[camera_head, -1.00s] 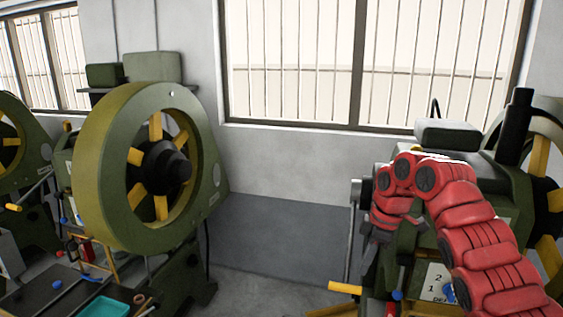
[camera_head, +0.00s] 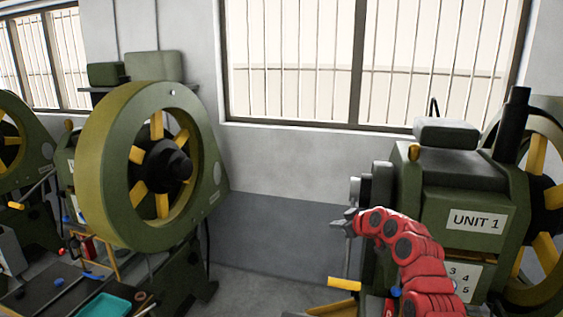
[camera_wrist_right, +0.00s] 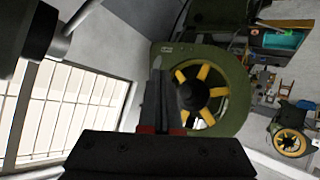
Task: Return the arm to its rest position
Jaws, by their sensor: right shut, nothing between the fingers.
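My right arm is red and comes in from the bottom right in the head view. My right gripper (camera_head: 343,221) is at the arm's left end, in front of the green machine labelled UNIT 1 (camera_head: 476,221). In the right wrist view the gripper's fingers (camera_wrist_right: 160,95) are together with nothing between them. They point toward a green machine with a yellow-spoked wheel, some distance off. My left gripper is not in view.
A large green wheel machine (camera_head: 96,170) stands at the left, with a dark bench holding a teal tray (camera_head: 104,306) below it. A yellow-handled lever (camera_head: 345,284) is just below my right gripper. Open floor (camera_head: 255,285) lies between the machines.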

